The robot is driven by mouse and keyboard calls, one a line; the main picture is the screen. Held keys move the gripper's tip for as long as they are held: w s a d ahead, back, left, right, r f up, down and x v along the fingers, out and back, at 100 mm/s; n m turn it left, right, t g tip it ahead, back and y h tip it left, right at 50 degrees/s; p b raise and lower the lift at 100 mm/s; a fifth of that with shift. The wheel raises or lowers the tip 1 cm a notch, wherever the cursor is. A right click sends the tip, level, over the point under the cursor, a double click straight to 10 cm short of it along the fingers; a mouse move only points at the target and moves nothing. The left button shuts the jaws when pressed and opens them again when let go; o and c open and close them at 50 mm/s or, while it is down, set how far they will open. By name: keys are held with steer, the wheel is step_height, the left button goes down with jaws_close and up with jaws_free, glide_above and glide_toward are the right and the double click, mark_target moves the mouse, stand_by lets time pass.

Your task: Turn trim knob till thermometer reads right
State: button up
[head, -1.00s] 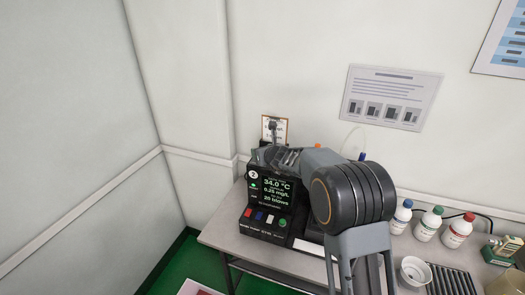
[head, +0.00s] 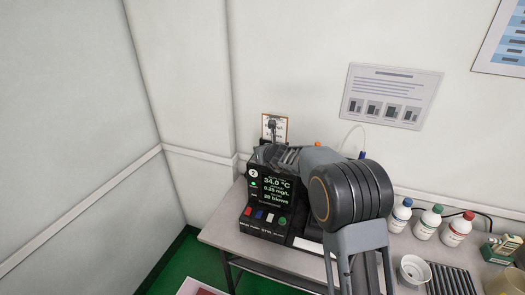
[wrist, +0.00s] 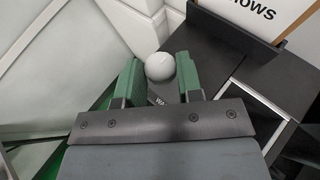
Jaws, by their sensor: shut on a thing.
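The tester (head: 268,200) is a black unit on the bench, with a dark display (head: 275,188) reading 34.0 °C, 0.25 mg/L and 20 blows. A row of coloured buttons (head: 265,217) runs along its lower front. My gripper (wrist: 160,75) has green fingers on both sides of a pale round knob (wrist: 160,67) in the wrist view and is shut on it. In the head view my arm reaches over the top of the tester, and the knob is hidden there. I cannot make out a separate thermometer.
A framed card (head: 275,128) stands behind the tester. Bottles with blue, green and red caps (head: 429,222) stand to the right on the bench (head: 222,231). A white bowl (head: 413,270) and a dark ribbed mat (head: 453,281) lie nearer. A wall corner is at the left.

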steer(key=shift+d+r+n+g+y+p, duration=0.15)
steer(key=shift+r+n+g+y+p, duration=0.45)
steer(key=shift+p, duration=1.45)
steer(key=shift+w+d+f+n+g+y+p, duration=0.1)
steer(key=shift+n+g+y+p, duration=0.05)
steer(key=shift+n+y+p, duration=0.4)
steer(key=shift+w+f+n+g+y+p, duration=0.15)
steer(key=shift+n+y+p, duration=0.2)
steer(key=shift+p, duration=0.3)
steer(key=n+g+y, duration=0.2)
steer(key=shift+d+f+n, duration=0.1)
steer(key=shift+f+n, duration=0.15)
steer(key=shift+n, duration=0.15)
steer(key=n+g+y, duration=0.2)
steer(key=g, duration=0.1)
steer(key=shift+w+d+n+p, duration=0.1)
steer(key=shift+w+n+p, duration=0.1)
steer(key=shift+n+p, duration=0.2)
steer(key=shift+w+n+g+y, duration=0.2)
steer(key=shift+n+g+y, duration=0.1)
steer(key=shift+n+g, duration=0.8)
steer(key=shift+w+n+g+y, duration=0.15)
steer(key=shift+n+g+y, duration=0.15)
steer(key=shift+n+g, duration=0.8)
steer(key=shift+r+g, duration=0.1)
steer(key=shift+g, duration=0.6)
steer(key=o, duration=0.8)
steer(key=shift+s, duration=0.1)
steer(key=shift+c, duration=0.2)
steer(key=shift+o, duration=0.8)
